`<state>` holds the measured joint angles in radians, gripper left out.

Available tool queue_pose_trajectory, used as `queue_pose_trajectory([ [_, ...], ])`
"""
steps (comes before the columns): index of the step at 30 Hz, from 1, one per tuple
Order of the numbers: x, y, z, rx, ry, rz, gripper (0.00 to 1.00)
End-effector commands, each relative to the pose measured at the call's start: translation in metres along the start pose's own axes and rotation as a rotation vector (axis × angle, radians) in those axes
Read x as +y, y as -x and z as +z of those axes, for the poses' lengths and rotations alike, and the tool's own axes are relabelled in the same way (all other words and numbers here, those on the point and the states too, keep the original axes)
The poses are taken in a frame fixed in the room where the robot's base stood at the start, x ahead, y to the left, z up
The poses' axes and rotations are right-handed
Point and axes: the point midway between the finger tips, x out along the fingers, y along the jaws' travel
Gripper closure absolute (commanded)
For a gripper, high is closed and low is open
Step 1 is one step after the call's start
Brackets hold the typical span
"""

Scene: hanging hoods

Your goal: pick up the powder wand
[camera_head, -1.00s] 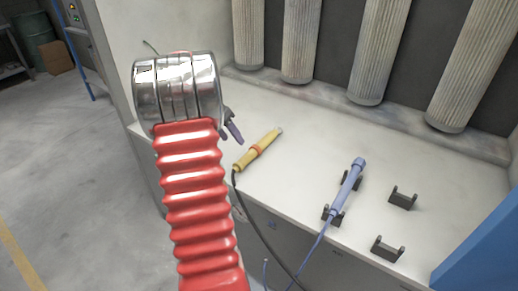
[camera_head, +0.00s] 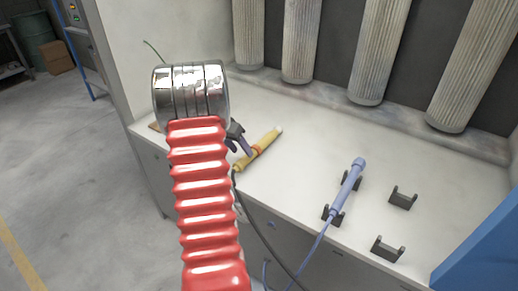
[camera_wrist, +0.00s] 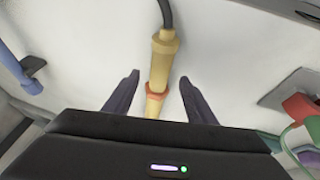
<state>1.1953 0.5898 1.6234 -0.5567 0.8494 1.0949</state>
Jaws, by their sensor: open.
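A yellow wand (camera_head: 259,149) with an orange ring lies on the pale bench, a dark hose running from its near end. In the wrist view the yellow wand (camera_wrist: 162,62) runs lengthwise between my two dark fingers, its hose end pointing up. My gripper (camera_wrist: 159,78) is open, with a gap visible on both sides of the wand. In the head view my gripper (camera_head: 238,142) is partly hidden by my arm and shows at the wand's left. A blue wand (camera_head: 347,187) rests in two dark brackets to the right, apart from my gripper.
Two empty brackets (camera_head: 402,198) stand right of the blue wand. Pleated filters (camera_head: 301,40) hang along the back. A blue panel (camera_head: 480,250) closes the right side. In the wrist view a red object (camera_wrist: 300,107) with a green cable lies at the right.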

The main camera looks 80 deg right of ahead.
Motion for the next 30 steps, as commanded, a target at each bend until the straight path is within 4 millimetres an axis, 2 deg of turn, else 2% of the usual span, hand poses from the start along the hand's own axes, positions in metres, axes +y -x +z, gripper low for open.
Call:
queue_pose_trajectory([
  [13,0.000,-0.049,0.000,-0.001,0.000,0.001,0.49],
  [30,0.001,-0.051,0.000,0.000,-0.001,0.001,0.49],
])
